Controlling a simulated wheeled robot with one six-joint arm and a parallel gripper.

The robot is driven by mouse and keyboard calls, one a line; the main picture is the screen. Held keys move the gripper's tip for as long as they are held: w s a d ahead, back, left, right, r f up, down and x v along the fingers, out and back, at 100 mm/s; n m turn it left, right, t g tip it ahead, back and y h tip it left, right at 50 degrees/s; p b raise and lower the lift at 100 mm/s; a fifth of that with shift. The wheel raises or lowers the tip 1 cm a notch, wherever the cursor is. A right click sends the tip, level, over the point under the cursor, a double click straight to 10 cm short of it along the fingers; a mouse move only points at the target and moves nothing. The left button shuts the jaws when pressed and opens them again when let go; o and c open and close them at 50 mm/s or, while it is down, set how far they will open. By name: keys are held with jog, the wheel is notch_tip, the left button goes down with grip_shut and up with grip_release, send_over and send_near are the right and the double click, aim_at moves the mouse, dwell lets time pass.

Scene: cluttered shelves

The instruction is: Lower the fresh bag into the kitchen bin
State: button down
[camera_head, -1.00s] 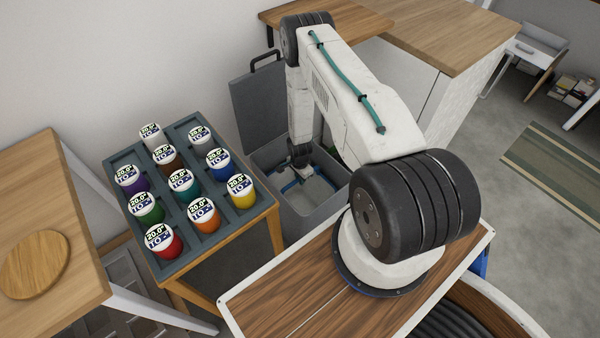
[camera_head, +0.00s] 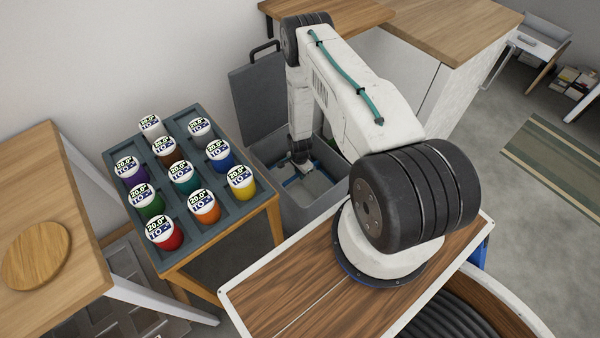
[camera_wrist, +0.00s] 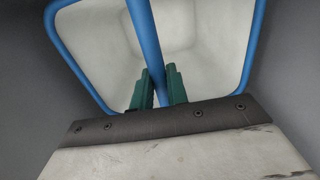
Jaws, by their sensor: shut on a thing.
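The kitchen bin (camera_head: 315,212) is a grey open box with its lid (camera_head: 262,103) raised at the back, left of my arm. The fresh bag (camera_head: 321,188) is pale with a blue rim and sits down inside the bin's opening. In the wrist view the bag (camera_wrist: 100,50) is open, its blue frame crossed by a blue bar. My gripper (camera_wrist: 158,85) has green fingers shut on that bar. In the head view my gripper (camera_head: 301,165) reaches down into the bin, its fingers partly hidden. The bag's bottom edge against the bin floor is hidden.
A dark rack (camera_head: 174,235) of several coloured, labelled jars stands on a wooden stand just left of the bin. A wooden table (camera_head: 40,200) with a round board (camera_head: 36,256) is at far left. A wood-topped counter (camera_head: 450,28) is behind the bin to the right.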

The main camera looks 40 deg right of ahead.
jog(key=shift+f, duration=0.5)
jog(key=c, duration=1.3)
grip_release()
notch_tip(320, 180, up, 8)
jog(key=shift+f, duration=0.1)
